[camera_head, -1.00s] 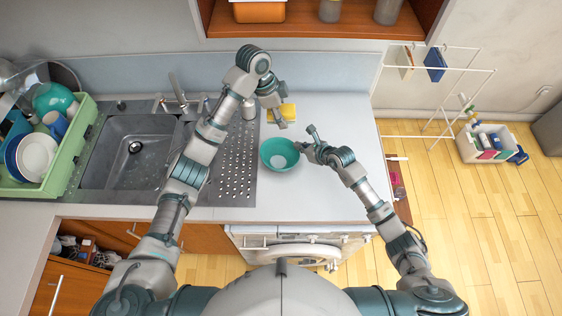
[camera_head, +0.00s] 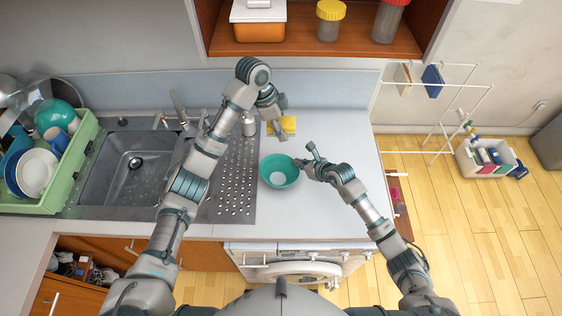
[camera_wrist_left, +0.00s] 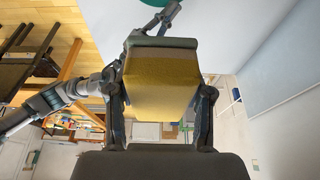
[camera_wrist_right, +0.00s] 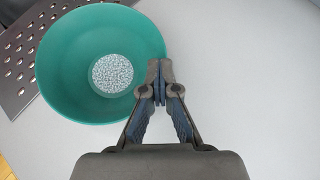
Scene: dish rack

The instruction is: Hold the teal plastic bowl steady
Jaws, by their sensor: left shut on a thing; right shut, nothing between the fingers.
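The teal plastic bowl (camera_head: 274,171) sits upright on the counter, right of the perforated drainboard. In the right wrist view, the bowl (camera_wrist_right: 65,70) is empty, with a pale speckled disc at its bottom. My right gripper (camera_head: 300,164) is at the bowl's right rim. Its fingers (camera_wrist_right: 160,75) are shut together right beside the rim; I cannot tell whether they touch it. My left gripper (camera_head: 279,125) is above the counter, behind the bowl, shut on a yellow sponge (camera_head: 289,123). The sponge (camera_wrist_left: 160,85) fills the space between its fingers in the left wrist view.
The sink (camera_head: 125,165) and drainboard (camera_head: 231,178) lie left of the bowl. A green dish rack (camera_head: 75,165) with plates and bowls stands at the far left. A shelf with jars (camera_head: 330,25) is above the back. The counter right of the bowl is mostly clear.

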